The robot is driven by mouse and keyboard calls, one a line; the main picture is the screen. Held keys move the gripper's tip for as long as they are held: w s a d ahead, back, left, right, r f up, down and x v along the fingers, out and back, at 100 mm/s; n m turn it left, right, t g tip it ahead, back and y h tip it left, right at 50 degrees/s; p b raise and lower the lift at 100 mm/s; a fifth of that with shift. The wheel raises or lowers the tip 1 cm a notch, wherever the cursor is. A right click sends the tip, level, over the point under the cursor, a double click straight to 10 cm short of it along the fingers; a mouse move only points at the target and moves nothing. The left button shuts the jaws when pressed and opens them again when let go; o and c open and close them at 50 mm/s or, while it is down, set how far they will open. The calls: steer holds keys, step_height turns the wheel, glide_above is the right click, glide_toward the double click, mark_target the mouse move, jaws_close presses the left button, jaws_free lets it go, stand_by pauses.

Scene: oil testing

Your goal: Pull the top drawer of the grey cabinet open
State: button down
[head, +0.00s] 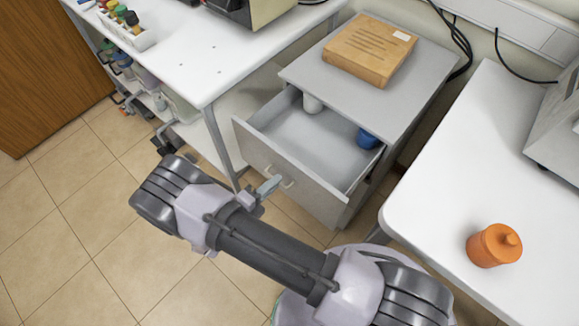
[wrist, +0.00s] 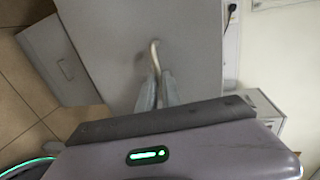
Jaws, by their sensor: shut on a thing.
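The grey cabinet (head: 432,65) stands between two white tables in the head view. Its top drawer (head: 290,184) is pulled well out, and its inside shows. In the wrist view the fingers (wrist: 156,92) close around the pale curved handle (wrist: 153,60) on the grey drawer front (wrist: 190,50).
A cardboard box (head: 370,50) lies on the cabinet top. An orange jar (head: 494,245) stands on the right white table (head: 440,170). The left white table (head: 190,60) has a leg close beside the drawer. Tiled floor (head: 70,240) is clear at the left.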

steer(key=f+b+v, duration=0.1)
steer(key=v, duration=0.6)
steer(key=shift+s+a+f, duration=0.25)
steer(key=shift+s+a, duration=0.05)
steer(key=c, duration=1.5)
jaws_free()
steer(key=shift+c, duration=0.2)
steer(key=shift+a, duration=0.1)
steer(key=p+v, duration=0.2)
steer(key=v, duration=1.5)
steer(key=shift+s, duration=0.15)
